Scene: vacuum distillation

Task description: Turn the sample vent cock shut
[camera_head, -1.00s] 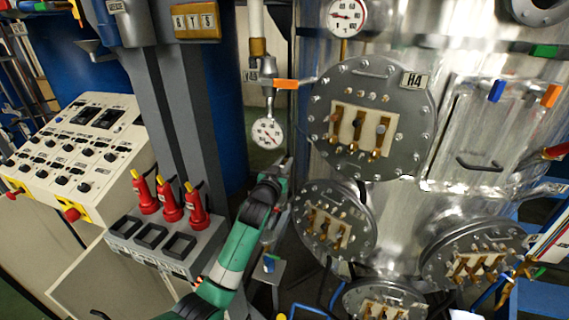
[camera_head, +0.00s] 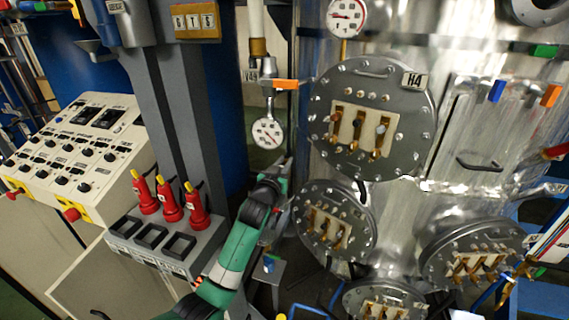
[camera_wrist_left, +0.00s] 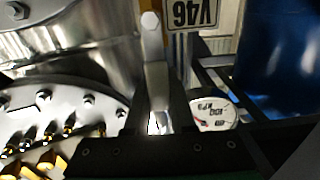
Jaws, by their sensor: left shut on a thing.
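In the head view the lever cannot be made out clearly at the gripper. My right gripper is out of view.
An orange-handled valve (camera_head: 286,84) sits above the gauge. The large metal vessel (camera_head: 430,90) with the bolted H4 flange (camera_head: 345,165) stands close on the right. Red-handled levers (camera_head: 170,203) and a control panel (camera_head: 75,145) are on the left.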

